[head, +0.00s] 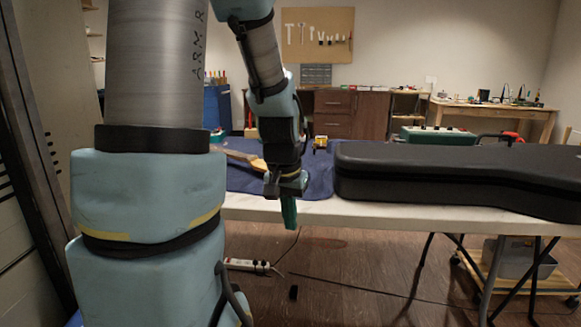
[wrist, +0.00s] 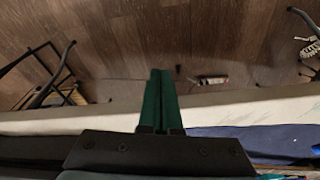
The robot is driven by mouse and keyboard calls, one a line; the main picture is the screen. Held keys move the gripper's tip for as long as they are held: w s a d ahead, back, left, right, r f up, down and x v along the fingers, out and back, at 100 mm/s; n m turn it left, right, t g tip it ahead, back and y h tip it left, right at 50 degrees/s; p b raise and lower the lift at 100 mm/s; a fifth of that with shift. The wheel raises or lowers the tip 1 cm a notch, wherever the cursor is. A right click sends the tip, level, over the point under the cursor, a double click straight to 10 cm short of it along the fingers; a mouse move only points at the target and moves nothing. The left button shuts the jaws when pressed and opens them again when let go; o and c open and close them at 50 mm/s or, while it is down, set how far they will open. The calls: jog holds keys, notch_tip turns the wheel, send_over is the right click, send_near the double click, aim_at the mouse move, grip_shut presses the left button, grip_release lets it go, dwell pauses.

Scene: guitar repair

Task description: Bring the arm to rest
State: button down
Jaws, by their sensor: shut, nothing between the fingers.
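My gripper (head: 289,212) hangs pointing down at the near edge of the white table (head: 400,212) in the head view. Its two green fingers are shut together with nothing between them. In the wrist view the gripper (wrist: 160,75) shows closed fingers reaching past the table edge, with the wooden floor below. My arm comes down from the top of the head view in a bent pose.
A black guitar case (head: 450,175) lies on the table to the right. A blue mat (head: 250,181) with a guitar neck (head: 243,157) lies behind and left of the gripper. Floor in front of the table is mostly clear.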

jog(key=s+a+n+p, duration=0.2)
jog(key=s+a+n, duration=0.1)
jog(key=s+a, duration=0.4)
notch_tip(320, 180, up, 14)
jog(key=p, duration=1.3)
jog(key=shift+w+d+y, duration=0.2)
jog(key=shift+w+y, duration=0.1)
jog(key=shift+w, duration=0.1)
jog(key=c, duration=1.6)
grip_release()
jog(key=shift+r, duration=0.1)
